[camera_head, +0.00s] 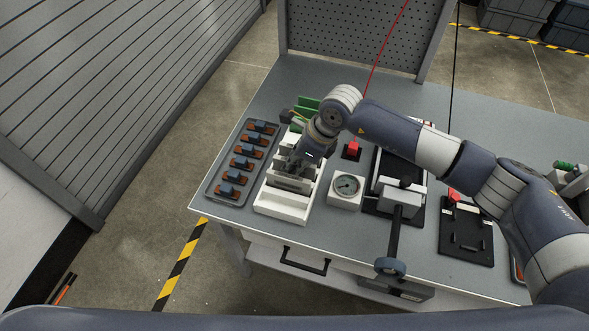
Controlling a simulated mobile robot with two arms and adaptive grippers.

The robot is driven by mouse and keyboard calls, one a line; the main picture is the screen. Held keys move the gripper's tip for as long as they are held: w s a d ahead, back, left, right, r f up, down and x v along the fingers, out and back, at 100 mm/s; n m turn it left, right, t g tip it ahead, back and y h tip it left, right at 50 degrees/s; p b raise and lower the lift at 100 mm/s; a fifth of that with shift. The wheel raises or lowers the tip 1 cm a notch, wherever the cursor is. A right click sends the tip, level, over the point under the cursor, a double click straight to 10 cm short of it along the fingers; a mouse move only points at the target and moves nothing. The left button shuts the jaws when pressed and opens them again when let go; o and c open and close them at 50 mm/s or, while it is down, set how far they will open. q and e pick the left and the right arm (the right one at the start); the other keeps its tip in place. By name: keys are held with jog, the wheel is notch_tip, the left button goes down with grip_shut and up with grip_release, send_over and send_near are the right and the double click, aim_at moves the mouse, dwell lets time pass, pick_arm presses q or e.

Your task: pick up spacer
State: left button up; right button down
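My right arm reaches in from the right, and its gripper (299,161) points down over a white slotted rack (282,210). Grey upright plates (291,183) stand in the rack, close to the fingertips. I cannot tell which thing is the spacer, or whether the fingers touch a plate. The gripper body and wrist hide the rear part of the rack, and the finger opening is too small and dark to make out. My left gripper is not in view.
A grey tray (214,189) with several blue-and-orange parts lies left of the rack. A gauge block (346,187), a red button (352,148) and a black press with a lever (394,235) stand to the right. A pegboard (360,38) rises behind.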

jog(key=shift+r, duration=0.1)
notch_tip(320, 180, up, 8)
jog(key=shift+r+b, duration=0.25)
jog(key=shift+b, duration=0.65)
jog(key=shift+r, duration=0.75)
